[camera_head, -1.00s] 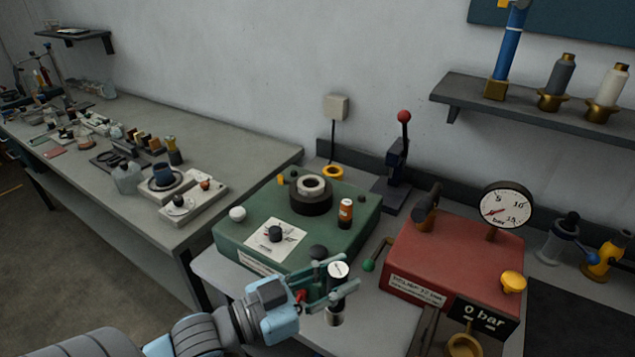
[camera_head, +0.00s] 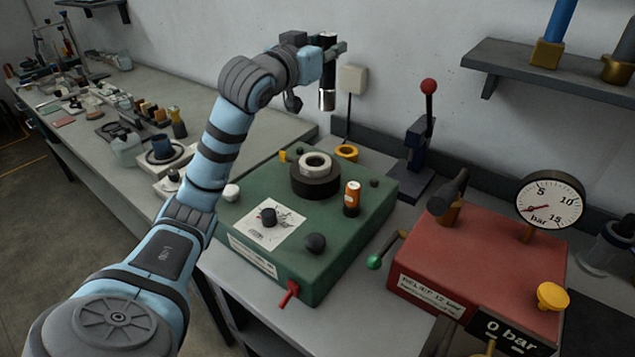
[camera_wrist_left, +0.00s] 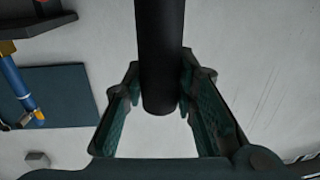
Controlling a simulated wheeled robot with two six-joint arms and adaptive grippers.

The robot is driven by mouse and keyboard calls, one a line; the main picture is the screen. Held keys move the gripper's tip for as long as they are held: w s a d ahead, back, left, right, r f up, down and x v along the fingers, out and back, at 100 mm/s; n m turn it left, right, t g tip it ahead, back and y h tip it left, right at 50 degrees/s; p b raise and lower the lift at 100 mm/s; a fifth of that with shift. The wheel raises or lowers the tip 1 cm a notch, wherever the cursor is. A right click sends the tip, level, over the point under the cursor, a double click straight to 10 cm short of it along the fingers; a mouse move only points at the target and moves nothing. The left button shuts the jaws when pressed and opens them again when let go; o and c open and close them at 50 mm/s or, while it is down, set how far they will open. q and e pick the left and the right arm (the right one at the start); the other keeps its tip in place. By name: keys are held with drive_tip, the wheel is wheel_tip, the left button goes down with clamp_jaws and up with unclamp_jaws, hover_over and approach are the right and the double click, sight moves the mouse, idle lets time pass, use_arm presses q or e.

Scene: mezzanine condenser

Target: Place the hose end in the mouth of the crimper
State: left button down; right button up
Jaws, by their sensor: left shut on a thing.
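My left gripper (camera_head: 334,47) is raised in the head view and shut on the hose end (camera_head: 327,75), a short black cylinder with a silver lower tip. It hangs about upright. In the left wrist view the black hose end (camera_wrist_left: 160,60) sits between the two green-padded fingers. The green crimper (camera_head: 335,230) stands on the bench below. Its mouth (camera_head: 315,165) is a pale ring on a black collar on top. The hose end is well above the mouth and apart from it. My right gripper is not in view.
An orange-and-black cylinder (camera_head: 352,198) and several knobs stand on the crimper's top. A red box (camera_head: 475,255) with a pressure gauge (camera_head: 549,202) is at the right. A lever press (camera_head: 420,150) with a red ball stands behind. A wall socket (camera_head: 352,79) is near the gripper.

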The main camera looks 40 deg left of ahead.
use_arm(q)
wheel_tip(320, 180, down, 17)
drive_tip(key=s+a+y+b, duration=0.1)
drive_tip(key=a+b, duration=0.1)
drive_tip(key=b, duration=0.3)
drive_tip(key=shift+s+n+b, duration=0.2)
drive_tip(key=shift+n+b, duration=0.1)
drive_tip(key=shift+a, duration=0.1)
drive_tip(key=c, duration=1.3)
unclamp_jaws()
drive_tip(key=shift+s, duration=0.1)
